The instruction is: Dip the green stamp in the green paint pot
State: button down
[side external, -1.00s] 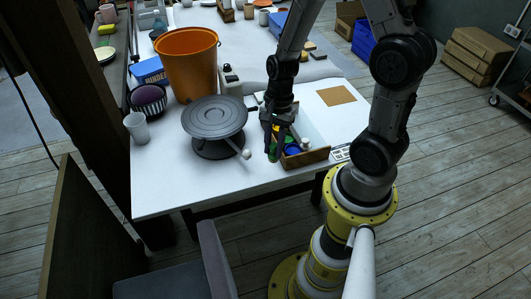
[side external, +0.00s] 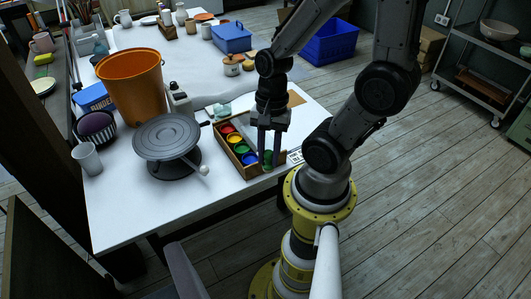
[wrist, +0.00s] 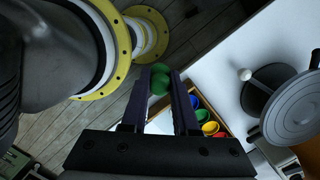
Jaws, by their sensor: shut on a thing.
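My gripper (side external: 268,155) is shut on the green stamp (wrist: 160,78), a rounded green piece between the fingertips in the wrist view. In the side view the green stamp (side external: 267,159) hangs at the front end of the paint tray (side external: 261,172), right of the pots. The green paint pot (wrist: 203,115) is in the row, between the blue pot (wrist: 194,102) and the yellow pot (wrist: 210,127). In the wrist view the stamp is apart from the pots. I cannot tell its exact height.
A grey turntable (side external: 167,137) with a pale ball-ended tool (side external: 204,170) stands left of the tray. An orange bucket (side external: 132,83) and a small grey bottle (side external: 180,103) are behind it. The white table (side external: 130,215) is clear at the front left.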

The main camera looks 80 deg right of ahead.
jog(key=w+d+f, duration=0.2)
jog(key=w+d, duration=0.9)
jog(key=w, duration=0.1)
jog(key=shift+d+f, duration=0.45)
jog(key=shift+f, duration=1)
jog(key=shift+d+f, duration=0.45)
jog(key=shift+f, duration=1.05)
jog(key=shift+d+f, duration=0.45)
jog(key=shift+f, duration=1)
jog(key=shift+r, duration=0.15)
notch_tip(320, 180, up, 6)
jog(key=shift+r, duration=0.2)
